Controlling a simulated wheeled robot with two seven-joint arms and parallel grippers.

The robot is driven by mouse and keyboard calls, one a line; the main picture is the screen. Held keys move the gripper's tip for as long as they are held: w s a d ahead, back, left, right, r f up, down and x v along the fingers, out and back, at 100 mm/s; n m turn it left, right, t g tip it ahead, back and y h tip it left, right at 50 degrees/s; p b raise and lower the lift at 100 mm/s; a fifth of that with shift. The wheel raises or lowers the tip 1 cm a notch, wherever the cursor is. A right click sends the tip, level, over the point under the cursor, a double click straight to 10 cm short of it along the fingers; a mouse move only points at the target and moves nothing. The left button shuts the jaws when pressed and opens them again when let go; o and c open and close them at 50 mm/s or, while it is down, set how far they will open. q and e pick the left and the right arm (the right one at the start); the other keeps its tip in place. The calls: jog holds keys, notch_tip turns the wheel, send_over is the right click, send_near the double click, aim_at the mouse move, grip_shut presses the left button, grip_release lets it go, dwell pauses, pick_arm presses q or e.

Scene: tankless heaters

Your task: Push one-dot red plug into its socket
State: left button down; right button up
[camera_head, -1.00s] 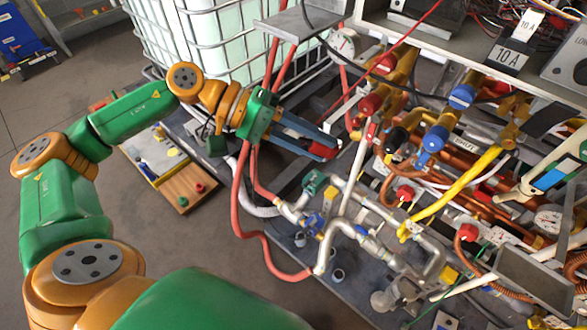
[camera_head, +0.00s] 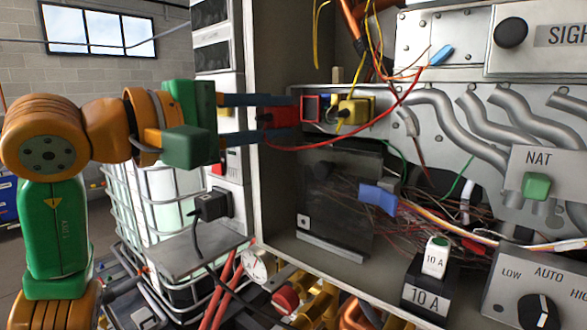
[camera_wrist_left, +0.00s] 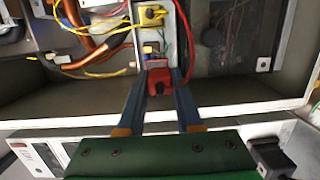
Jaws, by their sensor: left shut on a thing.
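The red plug (camera_head: 283,118) is between the fingers of my left gripper (camera_head: 278,116), which is shut on it. A red wire hangs from the plug. The plug is at the left inside of the open cabinet, just left of a red-rimmed socket (camera_head: 311,108). I cannot tell whether plug and socket touch. In the left wrist view the red plug (camera_wrist_left: 160,82) sits between the blue fingertips, in front of the socket strip (camera_wrist_left: 150,45), and hides what is directly behind it. No dot marking is readable. My right gripper is not in view.
A yellow plug (camera_head: 355,110) sits right of the red socket. The cabinet's left wall (camera_head: 275,60) stands close to my fingers. Loose wires (camera_head: 440,205) and a blue connector (camera_head: 378,197) are below. A black plug (camera_head: 212,205) is outside the cabinet at left.

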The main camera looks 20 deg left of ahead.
aim_at(289, 111)
pick_arm(q)
jog(key=v, duration=0.2)
jog(key=shift+s+a+r, duration=0.1)
jog(key=shift+s+r, duration=0.25)
jog(key=shift+s+a, duration=0.1)
jog(key=x, duration=0.2)
jog(key=p+x, duration=0.1)
jog(key=x, duration=0.1)
jog(key=shift+w+a+f, duration=0.1)
jog(key=shift+w+a, duration=0.1)
jog(key=shift+p+x, duration=0.35)
jog(key=shift+x, duration=0.4)
jog(key=shift+w+d, duration=0.1)
jog(key=shift+w, duration=0.45)
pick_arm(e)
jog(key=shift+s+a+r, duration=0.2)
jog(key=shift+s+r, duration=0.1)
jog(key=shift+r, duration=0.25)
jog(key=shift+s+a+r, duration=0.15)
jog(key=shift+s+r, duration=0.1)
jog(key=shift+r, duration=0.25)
pick_arm(q)
jog(key=shift+s, duration=0.1)
jog(key=shift+p, duration=0.3)
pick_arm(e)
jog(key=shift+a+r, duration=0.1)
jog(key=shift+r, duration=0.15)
